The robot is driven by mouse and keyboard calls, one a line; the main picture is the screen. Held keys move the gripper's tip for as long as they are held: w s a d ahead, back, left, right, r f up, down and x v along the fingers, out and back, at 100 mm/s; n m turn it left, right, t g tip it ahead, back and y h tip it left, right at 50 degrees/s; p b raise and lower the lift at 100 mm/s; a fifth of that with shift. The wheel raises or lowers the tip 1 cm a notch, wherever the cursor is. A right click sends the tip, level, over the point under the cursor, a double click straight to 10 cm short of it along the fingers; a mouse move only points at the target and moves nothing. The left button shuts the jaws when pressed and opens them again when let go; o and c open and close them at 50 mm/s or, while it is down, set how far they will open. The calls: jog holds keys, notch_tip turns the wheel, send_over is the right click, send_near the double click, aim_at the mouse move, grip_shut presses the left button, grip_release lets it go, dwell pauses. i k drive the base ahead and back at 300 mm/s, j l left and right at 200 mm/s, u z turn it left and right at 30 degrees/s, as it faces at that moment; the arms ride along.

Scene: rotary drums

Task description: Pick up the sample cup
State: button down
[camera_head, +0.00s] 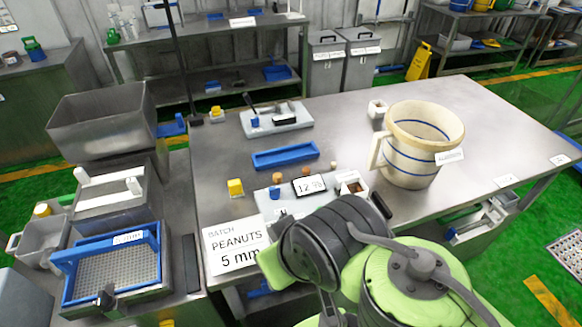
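No item is clearly marked as the sample cup. A large cream mug-like cup (417,152) with blue rings and a handle on its left stands upright on the metal table (335,120), with a small label at its front right. A small white box-like container (377,108) stands behind it to the left. Another small white container (352,184) with brown contents sits in front left of it, near my arm. My green and dark grey arm fills the lower middle, over the table's front edge. My gripper's fingers cannot be made out, hidden by the arm links.
A blue tray (285,155), a yellow block (235,187), a scale reading 12.98 (309,184) and a "PEANUTS 5 mm" sign (236,246) are left of my arm. A blue-framed sieve (112,270) and hopper (103,119) stand further left.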

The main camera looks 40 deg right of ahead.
aim_at(352, 183)
jog(key=k+l+z, duration=0.1)
jog(key=z, duration=0.25)
jog(key=k+l+z, duration=0.1)
jog(key=z, duration=0.25)
jog(key=l+z, duration=0.35)
